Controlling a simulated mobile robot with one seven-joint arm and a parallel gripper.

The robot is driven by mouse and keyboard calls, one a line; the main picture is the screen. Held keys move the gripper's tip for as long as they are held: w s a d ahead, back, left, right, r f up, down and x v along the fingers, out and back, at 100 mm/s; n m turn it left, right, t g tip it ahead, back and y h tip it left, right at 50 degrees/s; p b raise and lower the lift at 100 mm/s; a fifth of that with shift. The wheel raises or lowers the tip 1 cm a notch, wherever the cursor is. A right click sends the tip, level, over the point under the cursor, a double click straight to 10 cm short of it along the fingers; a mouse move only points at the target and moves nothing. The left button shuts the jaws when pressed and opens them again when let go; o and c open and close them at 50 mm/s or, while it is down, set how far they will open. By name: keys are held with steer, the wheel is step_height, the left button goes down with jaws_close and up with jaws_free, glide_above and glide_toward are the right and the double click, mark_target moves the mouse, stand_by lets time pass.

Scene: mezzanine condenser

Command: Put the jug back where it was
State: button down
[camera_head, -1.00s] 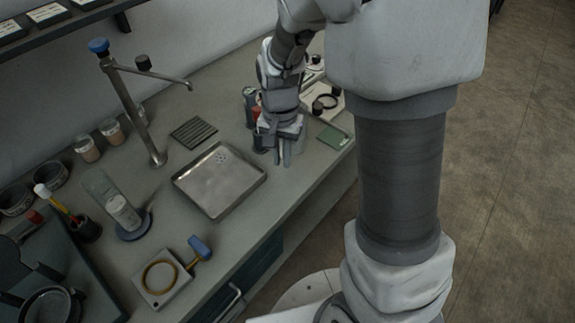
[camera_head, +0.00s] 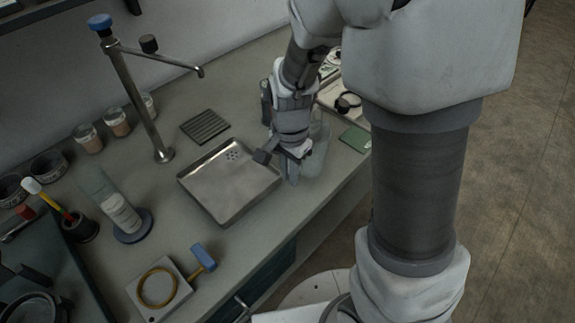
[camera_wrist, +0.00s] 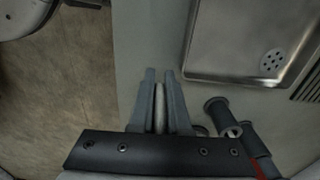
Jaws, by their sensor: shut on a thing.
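My gripper (camera_head: 291,166) is low over the bench's front part, just right of the metal tray. In the wrist view my gripper (camera_wrist: 160,73) has its two fingers close together around a thin pale strip (camera_wrist: 160,108), which looks like the jug's handle. A grey, see-through jug (camera_head: 318,152) shows in the head view at the right side of my gripper, partly hidden by it. I cannot tell whether its base touches the bench.
The shallow metal tray (camera_head: 228,184) lies left of my gripper. A ribbed dark pad (camera_head: 205,126) and a tap (camera_head: 140,105) are behind it. A green canister (camera_head: 266,100) stands close behind my gripper. A green pad (camera_head: 356,139) lies to the right, near the bench edge.

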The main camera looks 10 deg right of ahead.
mark_target(289, 192)
steer(key=shift+f+b, duration=0.3)
steer(key=shift+f, duration=1.4)
steer(key=shift+f, duration=0.15)
steer(key=c, duration=1.2)
jaws_free()
steer(key=shift+o, duration=0.2)
